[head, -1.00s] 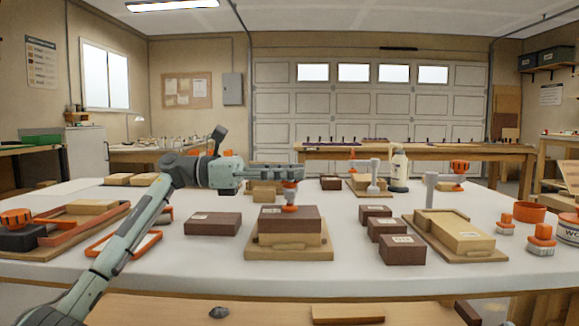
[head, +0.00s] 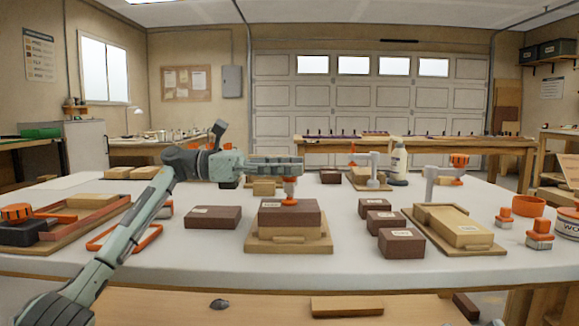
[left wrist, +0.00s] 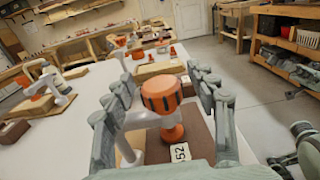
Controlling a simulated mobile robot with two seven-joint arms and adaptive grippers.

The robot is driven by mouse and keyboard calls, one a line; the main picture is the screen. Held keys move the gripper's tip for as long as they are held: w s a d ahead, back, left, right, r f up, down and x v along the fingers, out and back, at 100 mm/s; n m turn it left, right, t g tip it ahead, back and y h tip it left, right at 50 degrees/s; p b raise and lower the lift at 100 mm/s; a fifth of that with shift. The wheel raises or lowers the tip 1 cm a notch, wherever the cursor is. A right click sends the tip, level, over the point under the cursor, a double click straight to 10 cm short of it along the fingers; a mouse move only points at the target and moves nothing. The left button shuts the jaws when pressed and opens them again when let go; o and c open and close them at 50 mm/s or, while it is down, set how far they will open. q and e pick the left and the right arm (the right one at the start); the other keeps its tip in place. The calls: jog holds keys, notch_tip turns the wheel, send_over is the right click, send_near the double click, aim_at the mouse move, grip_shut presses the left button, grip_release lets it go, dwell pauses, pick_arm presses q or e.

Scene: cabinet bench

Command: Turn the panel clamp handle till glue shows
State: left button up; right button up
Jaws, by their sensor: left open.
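The panel clamp stands at the middle of the bench, its orange foot (head: 289,202) resting on a brown block (head: 270,218) on a light wooden base (head: 262,245). My left gripper (head: 298,164) is at the top of this clamp and hides its handle in the head view. In the left wrist view the orange handle (left wrist: 161,95) with dark grips sits between the two open fingers of my left gripper (left wrist: 160,80), with gaps visible on both sides. The brown block carries a white label (left wrist: 180,153). I cannot make out any glue.
Loose brown blocks (head: 213,217) lie left and right of the clamp. Another clamp with an orange handle (head: 459,161) stands on the right, near a white glue bottle (head: 399,163). The bench front is mostly clear.

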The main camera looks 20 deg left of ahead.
pick_arm(q)
jog(key=v, duration=1.2)
dwell(1.1)
